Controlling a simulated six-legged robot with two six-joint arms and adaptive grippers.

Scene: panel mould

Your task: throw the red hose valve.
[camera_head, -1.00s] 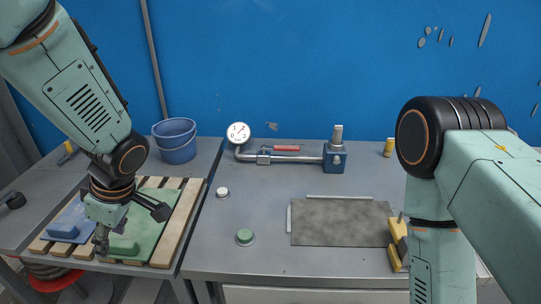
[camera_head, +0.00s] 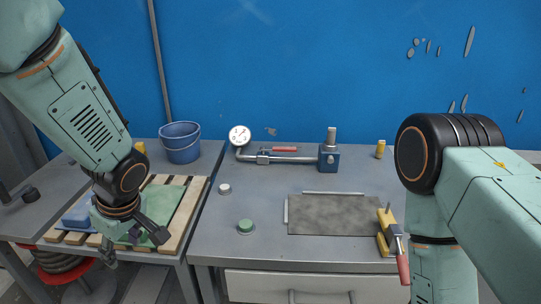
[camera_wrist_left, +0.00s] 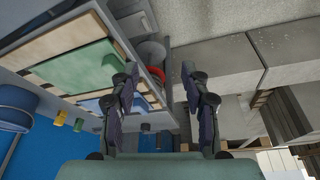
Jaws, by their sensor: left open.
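A red lever (camera_head: 285,149) lies along a grey pipe (camera_head: 290,159) at the back of the middle table, between a round white gauge (camera_head: 239,136) and a blue block (camera_head: 329,158). The lever looks roughly parallel to the pipe. My left gripper (camera_head: 134,247) is open and empty, low over the front of the slatted pallet at left, far from the lever. Its two spread fingers also show in the left wrist view (camera_wrist_left: 161,105). My right arm comes in at right, but its gripper is out of the picture.
A pallet (camera_head: 187,215) carries a green sheet (camera_head: 163,204) and a blue piece (camera_head: 80,214). A grey plate (camera_head: 335,214), a red-handled clamp (camera_head: 402,262) and a green button (camera_head: 245,226) are on the middle table. A red-rimmed coil (camera_head: 58,277) sits below left.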

